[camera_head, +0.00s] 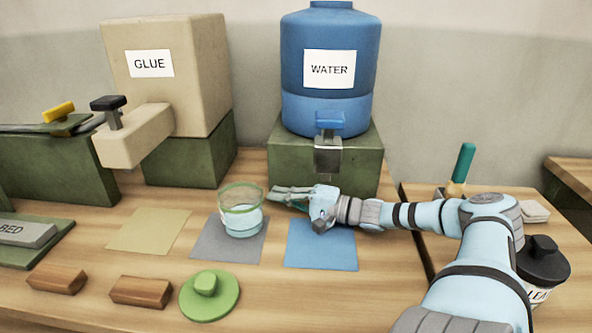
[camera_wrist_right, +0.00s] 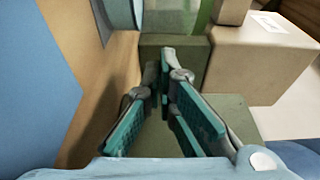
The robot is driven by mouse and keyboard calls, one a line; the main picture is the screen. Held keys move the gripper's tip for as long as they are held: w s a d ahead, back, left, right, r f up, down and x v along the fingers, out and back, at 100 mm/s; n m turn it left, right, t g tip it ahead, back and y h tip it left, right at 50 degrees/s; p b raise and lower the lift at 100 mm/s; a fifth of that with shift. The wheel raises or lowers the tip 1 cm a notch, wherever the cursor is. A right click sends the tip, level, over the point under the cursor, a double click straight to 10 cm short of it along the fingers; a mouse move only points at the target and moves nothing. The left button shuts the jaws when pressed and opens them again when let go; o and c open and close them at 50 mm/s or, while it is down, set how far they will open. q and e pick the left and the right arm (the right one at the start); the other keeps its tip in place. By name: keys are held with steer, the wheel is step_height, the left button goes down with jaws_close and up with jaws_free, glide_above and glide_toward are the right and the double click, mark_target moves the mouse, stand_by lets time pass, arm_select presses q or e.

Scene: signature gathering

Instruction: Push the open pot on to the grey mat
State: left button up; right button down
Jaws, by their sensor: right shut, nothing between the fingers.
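The open pot (camera_head: 241,222) is a clear round vessel with a green rim and pale blue liquid inside. It stands upright with its base on the grey mat (camera_head: 208,245), towards the mat's back right part. My right gripper (camera_head: 274,195) is shut and empty, just right of the pot, above the back of the blue mat. I cannot tell whether the fingertips touch the pot. In the right wrist view the shut fingers (camera_wrist_right: 164,72) point towards a clear vessel wall (camera_wrist_right: 172,16) at the top. My left gripper is not in view.
The blue mat (camera_head: 320,256) lies right of the grey one, a yellowish mat (camera_head: 148,228) left. A green lid (camera_head: 222,303) and two wooden blocks (camera_head: 140,291) lie in front. The water tank (camera_head: 330,105) and glue tank (camera_head: 195,85) stand behind on green stands.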

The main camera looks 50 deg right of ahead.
mark_target(260, 202)
steer(key=shift+w+a+f+b, duration=0.3)
steer(key=shift+w+f+b, duration=0.05)
steer(key=shift+w+b, duration=0.3)
steer(key=shift+w+a+r+b, duration=0.15)
steer(key=shift+w+b, duration=0.05)
steer(key=shift+b, duration=0.15)
steer(key=shift+w+a+r, duration=0.1)
steer(key=shift+r, duration=0.05)
steer(key=shift+w+r, duration=0.1)
steer(key=shift+r, duration=0.05)
steer(key=a, duration=0.2)
steer(key=a+p, duration=0.1)
steer(key=a, duration=0.1)
steer(key=shift+s+r, duration=0.1)
steer(key=shift+s, duration=0.2)
steer(key=shift+a, duration=0.25)
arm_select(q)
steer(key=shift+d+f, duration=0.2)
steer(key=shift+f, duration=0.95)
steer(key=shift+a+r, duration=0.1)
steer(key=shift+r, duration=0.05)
